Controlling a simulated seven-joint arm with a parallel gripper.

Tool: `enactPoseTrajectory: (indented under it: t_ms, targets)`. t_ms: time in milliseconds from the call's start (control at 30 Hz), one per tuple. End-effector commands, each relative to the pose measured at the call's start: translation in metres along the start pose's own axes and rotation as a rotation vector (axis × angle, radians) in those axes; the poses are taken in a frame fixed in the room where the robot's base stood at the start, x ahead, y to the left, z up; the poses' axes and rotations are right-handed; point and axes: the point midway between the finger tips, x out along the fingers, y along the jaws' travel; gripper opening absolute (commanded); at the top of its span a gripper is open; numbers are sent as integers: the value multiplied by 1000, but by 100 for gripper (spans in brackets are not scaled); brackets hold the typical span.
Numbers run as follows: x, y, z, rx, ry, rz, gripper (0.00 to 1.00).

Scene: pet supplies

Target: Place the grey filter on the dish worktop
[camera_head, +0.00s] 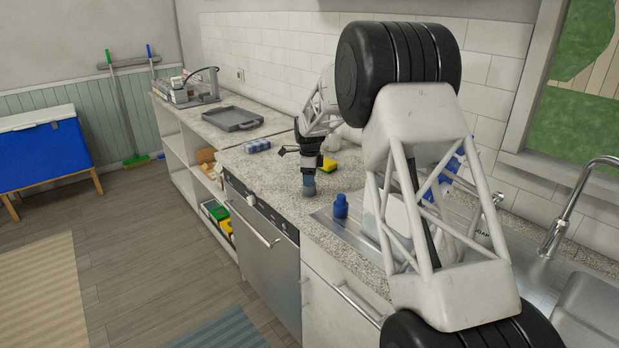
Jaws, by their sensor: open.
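My gripper (308,174) points down over the speckled worktop (268,180) above the dishwasher, near the left edge of the sink's steel surround. It is open. A small grey-blue piece (309,189) shows right at its fingertips, at or just above the worktop; it may be the grey filter, but it is too small to be sure. I cannot tell whether the fingers touch it. My arm hides part of the worktop and sink.
A blue bottle (341,207) stands right of the gripper, and a yellow sponge (328,165) is just behind it. A low grey-blue pack (257,146) lies further left. A dark grey tray (233,119) lies on the far counter. The worktop's front left is clear.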

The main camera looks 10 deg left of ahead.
Motion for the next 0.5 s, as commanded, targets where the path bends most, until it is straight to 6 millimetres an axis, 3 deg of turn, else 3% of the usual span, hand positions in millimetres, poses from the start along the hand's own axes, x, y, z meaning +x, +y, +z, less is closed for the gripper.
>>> enactPoseTrajectory:
  t_ms: [267, 500]
  targets:
    - [-5, 0, 0, 0, 0, -1, 56]
    - [-26, 0, 0, 0, 0, -1, 56]
